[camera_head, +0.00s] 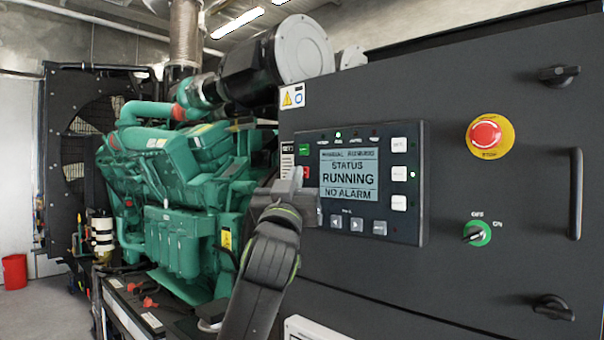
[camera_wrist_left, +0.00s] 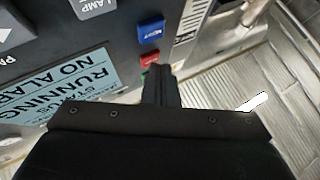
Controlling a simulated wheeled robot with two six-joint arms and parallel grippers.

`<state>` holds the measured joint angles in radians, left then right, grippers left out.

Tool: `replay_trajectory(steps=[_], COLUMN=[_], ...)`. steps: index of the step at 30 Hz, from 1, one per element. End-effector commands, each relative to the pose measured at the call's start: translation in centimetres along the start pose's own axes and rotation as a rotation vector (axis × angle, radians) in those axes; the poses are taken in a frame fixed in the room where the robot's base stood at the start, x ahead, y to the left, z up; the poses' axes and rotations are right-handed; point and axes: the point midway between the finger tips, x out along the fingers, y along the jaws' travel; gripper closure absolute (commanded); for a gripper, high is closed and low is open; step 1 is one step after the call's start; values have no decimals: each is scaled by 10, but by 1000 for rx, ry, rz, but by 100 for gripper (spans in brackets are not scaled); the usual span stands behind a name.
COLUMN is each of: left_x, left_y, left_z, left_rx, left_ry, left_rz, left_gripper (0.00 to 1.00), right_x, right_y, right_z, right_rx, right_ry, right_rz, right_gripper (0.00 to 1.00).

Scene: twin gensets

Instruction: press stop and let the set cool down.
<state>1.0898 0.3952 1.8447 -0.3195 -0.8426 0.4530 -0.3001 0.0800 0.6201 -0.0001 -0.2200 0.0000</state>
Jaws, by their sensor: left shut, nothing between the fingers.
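The control panel (camera_head: 413,225) has a lit screen (camera_head: 348,174) reading "STATUS RUNNING" and "NO ALARM". A small red button (camera_head: 306,173) sits at the screen's left edge, below a green button (camera_head: 304,149). My left gripper (camera_head: 297,178) is shut and empty, its tip right by the red button. In the left wrist view the shut fingers (camera_wrist_left: 159,72) point at the red button (camera_wrist_left: 152,59), with a blue button (camera_wrist_left: 151,31) beyond it. The fingers partly hide the green one. I cannot tell whether the tip touches the red button. My right gripper is not in view.
A red emergency stop (camera_head: 486,134) on a yellow disc and a green OFF/ON key switch (camera_head: 477,233) are right of the panel. A black door handle (camera_head: 575,194) sticks out at far right. The green engine (camera_head: 170,190) stands behind my left arm.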

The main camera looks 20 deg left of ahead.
Motion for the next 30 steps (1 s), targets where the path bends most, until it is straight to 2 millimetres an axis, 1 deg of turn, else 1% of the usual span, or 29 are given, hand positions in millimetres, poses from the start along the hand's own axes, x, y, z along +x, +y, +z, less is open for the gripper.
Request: replay_trajectory(steps=[12, 24, 30], left_x=[2, -10, -10], left_y=[1, -7, -8], left_z=[2, -7, -7], left_rx=[0, 0, 0], left_ry=[0, 0, -1], left_rz=[0, -1, 0], left_gripper=[100, 100, 100], right_x=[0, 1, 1], right_y=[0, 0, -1], right_z=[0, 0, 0], right_rx=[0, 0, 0], right_ry=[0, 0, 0], right_rz=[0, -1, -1], right_gripper=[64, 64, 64])
